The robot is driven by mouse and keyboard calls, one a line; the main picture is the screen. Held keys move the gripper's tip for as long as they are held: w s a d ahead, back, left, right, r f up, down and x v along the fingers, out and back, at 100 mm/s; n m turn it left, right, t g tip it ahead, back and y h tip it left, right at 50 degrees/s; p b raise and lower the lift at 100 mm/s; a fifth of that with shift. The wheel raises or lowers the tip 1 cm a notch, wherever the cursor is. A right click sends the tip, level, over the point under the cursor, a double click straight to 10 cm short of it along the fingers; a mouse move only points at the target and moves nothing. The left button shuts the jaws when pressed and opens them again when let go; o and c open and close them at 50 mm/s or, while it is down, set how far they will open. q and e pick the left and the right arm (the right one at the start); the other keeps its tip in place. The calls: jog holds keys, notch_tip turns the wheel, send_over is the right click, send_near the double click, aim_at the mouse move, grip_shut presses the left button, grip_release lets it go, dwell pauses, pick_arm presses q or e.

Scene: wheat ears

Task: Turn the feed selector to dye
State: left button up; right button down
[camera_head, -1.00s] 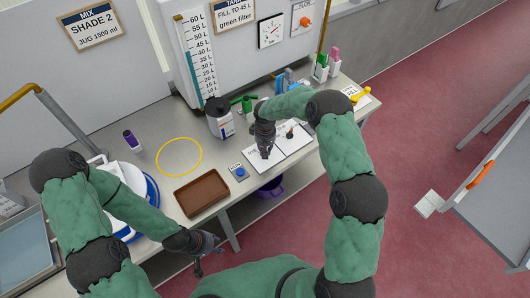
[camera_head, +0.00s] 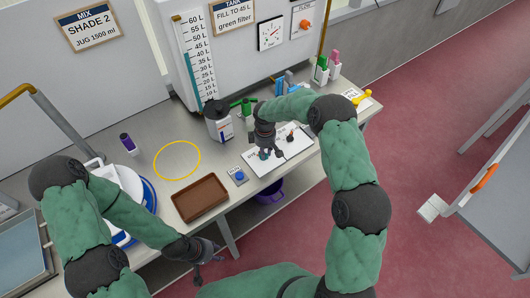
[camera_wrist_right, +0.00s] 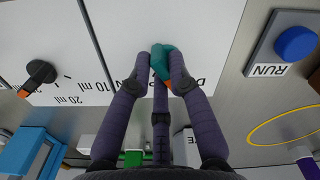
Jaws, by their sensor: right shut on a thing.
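The feed selector is a teal knob (camera_wrist_right: 160,62) with an orange pointer, on a white panel (camera_head: 297,143) on the bench. My right gripper (camera_wrist_right: 162,68) has its fingers closed around this knob. The pointer is partly covered by the fingers. Lettering beginning with "D" shows beside the knob in the right wrist view, but the fingers hide most of the words. In the head view my right gripper (camera_head: 265,153) is down at the panel's left part. My left gripper (camera_head: 208,266) is empty, fingers apart, in front of the bench edge near the brown tray.
A black dial (camera_wrist_right: 40,74) with a ml scale sits on the same panel. A blue RUN button (camera_head: 239,175) is left of the panel.

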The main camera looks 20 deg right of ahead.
dwell(0.3)
jog(key=c, duration=1.1)
grip_release()
jog(key=shift+c, duration=0.2)
notch_tip(320, 180, up, 12)
